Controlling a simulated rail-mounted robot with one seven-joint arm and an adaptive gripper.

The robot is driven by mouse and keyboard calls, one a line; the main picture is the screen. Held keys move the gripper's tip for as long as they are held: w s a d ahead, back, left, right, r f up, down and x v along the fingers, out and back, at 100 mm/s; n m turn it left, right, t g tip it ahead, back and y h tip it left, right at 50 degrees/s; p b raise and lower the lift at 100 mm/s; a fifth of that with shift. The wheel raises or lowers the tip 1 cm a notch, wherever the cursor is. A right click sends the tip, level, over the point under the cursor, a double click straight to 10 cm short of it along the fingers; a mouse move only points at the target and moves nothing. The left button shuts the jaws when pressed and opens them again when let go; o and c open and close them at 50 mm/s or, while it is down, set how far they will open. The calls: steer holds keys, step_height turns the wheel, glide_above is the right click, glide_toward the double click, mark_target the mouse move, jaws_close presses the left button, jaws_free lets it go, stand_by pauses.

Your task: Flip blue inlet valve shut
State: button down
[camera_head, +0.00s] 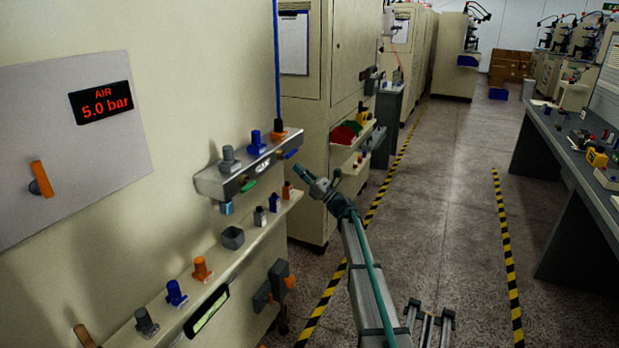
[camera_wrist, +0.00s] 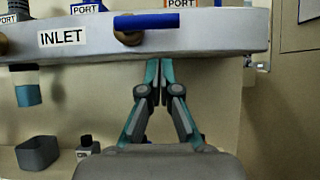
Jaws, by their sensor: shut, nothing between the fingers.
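The blue inlet valve handle (camera_wrist: 160,21) lies level across the front of the metal manifold (camera_wrist: 215,38) in the wrist view, reaching right from its brass stem (camera_wrist: 128,38). The white INLET label (camera_wrist: 62,38) is to its left. The handle also shows in the head view (camera_head: 291,154) at the manifold's right end. My gripper (camera_wrist: 159,68) is shut and empty. In the wrist view its fingertips appear just under the manifold's lower edge, below the handle and apart from it. In the head view my gripper (camera_head: 298,168) is close to the manifold's right end.
A green handle (camera_head: 248,185) is on the same manifold, with grey, blue and orange port fittings on top. A lower shelf (camera_head: 170,322) carries several plugs and a grey cup (camera_head: 233,238). A blue hose (camera_head: 276,60) rises at the right end. The aisle floor is clear.

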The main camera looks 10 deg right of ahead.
steer(key=shift+w+a+r+p, duration=0.15)
steer(key=shift+r+p, duration=0.15)
steer(key=shift+r, duration=1.3)
steer(key=shift+n+b, duration=0.3)
